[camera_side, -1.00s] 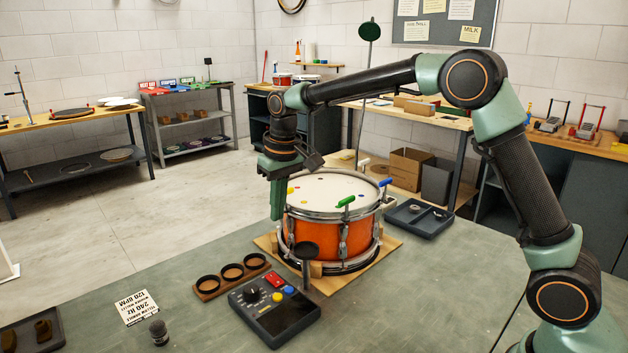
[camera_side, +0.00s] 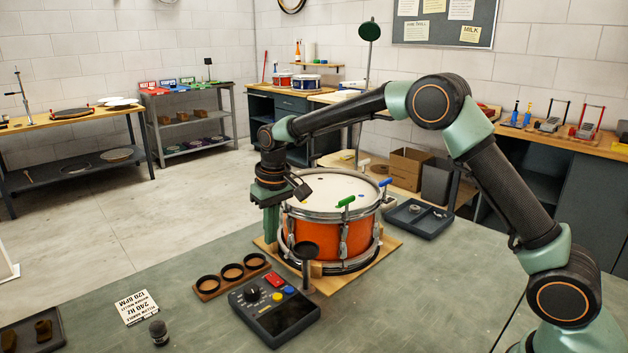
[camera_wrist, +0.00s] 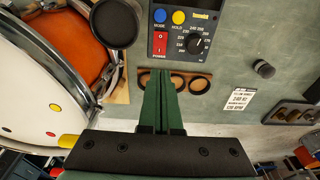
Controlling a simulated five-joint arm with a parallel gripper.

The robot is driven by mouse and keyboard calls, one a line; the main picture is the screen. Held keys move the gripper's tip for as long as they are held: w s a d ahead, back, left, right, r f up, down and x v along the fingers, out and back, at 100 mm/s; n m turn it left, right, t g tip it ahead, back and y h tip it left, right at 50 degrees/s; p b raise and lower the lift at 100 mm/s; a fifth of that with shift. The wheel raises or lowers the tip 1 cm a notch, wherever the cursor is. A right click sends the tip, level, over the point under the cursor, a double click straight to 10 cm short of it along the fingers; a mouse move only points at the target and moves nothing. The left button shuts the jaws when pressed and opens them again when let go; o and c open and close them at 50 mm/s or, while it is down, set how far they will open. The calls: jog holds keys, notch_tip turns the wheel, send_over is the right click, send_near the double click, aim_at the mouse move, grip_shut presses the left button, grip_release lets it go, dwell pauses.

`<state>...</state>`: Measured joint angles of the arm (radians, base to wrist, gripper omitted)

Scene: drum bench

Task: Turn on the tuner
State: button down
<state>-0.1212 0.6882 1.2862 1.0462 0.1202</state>
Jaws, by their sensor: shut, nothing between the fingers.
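The tuner (camera_side: 274,309) is a dark box on the bench in front of the drum, with a black knob, a red switch and yellow and blue buttons on top. In the wrist view the tuner (camera_wrist: 183,55) is upside down at the top, with its red power rocker (camera_wrist: 161,42) marked I and O, and the dial (camera_wrist: 197,45) beside it. I cannot tell which side of the rocker is pressed. My gripper (camera_side: 271,240) is shut and empty, pointing down at the left edge of the drum, above and behind the tuner. Its green fingers (camera_wrist: 162,94) meet in the wrist view.
An orange snare drum (camera_side: 330,228) on a wooden board stands close beside my gripper. A round black pad on a post (camera_side: 306,250) rises between drum and tuner. A wooden holder with round cups (camera_side: 230,277), a card (camera_side: 136,307) and a small dark cylinder (camera_side: 159,332) lie to the left.

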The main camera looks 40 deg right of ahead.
aim_at(270, 275)
jog(key=f, duration=0.6)
jog(key=w+f, duration=0.1)
jog(key=f, duration=0.2)
jog(key=shift+f, duration=0.3)
jog(key=shift+w+f, duration=0.15)
jog(key=shift+f, duration=0.05)
jog(key=shift+s+r, duration=0.25)
jog(key=shift+s, duration=0.55)
notch_tip(270, 275, up, 14)
jog(key=w, duration=0.1)
jog(key=shift+w, duration=0.4)
jog(key=shift+s, duration=0.1)
